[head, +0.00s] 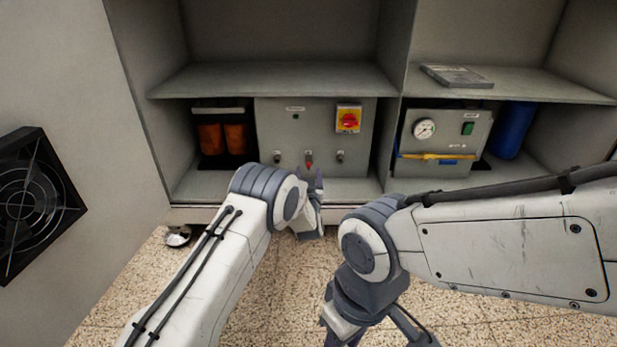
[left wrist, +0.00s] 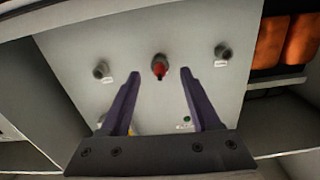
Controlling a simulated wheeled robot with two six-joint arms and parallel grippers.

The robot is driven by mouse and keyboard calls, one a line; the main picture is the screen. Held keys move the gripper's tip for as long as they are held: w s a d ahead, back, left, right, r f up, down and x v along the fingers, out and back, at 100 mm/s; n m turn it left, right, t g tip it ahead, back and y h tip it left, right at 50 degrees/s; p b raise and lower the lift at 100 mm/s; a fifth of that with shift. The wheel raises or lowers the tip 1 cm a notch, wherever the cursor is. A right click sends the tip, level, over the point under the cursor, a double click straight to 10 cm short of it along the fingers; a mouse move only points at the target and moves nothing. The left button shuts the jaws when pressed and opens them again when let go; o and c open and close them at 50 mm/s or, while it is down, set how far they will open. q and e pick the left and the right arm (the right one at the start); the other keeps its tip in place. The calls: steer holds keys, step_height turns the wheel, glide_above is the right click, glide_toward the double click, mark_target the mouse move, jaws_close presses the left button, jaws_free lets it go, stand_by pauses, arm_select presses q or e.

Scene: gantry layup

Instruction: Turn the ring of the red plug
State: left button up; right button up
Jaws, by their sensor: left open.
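The red plug (head: 309,165) sits in the middle of a row of sockets low on the grey panel (head: 268,122). In the left wrist view the plug (left wrist: 160,68) shows a red body and a dark grey ring, between the fingertips in the picture. My left gripper (left wrist: 160,73) is open and empty, its two purple fingers on either side of the plug; a gap to the plug seems to remain, its depth unclear. In the head view my left wrist hides most of that gripper. My right gripper (head: 370,325) hangs low at the bottom edge, partly cut off.
Grey sockets flank the plug on the left (head: 277,157) and right (head: 340,156). A red-and-yellow switch (head: 348,118) is above. A gauge box (head: 446,140) and blue cylinder (head: 513,130) stand right; orange cylinders (head: 222,138) stand left. A shelf (head: 275,80) overhangs the panel.

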mark_target(309, 165)
arm_select(q)
steer(key=shift+w+f+b, duration=0.15)
steer(key=shift+w+b, duration=0.45)
steer(key=shift+w, duration=1.15)
steer(key=shift+r, duration=0.2)
arm_select(e)
step_height(309, 165, down, 3)
steer(key=shift+r, duration=0.2)
arm_select(q)
jaws_close()
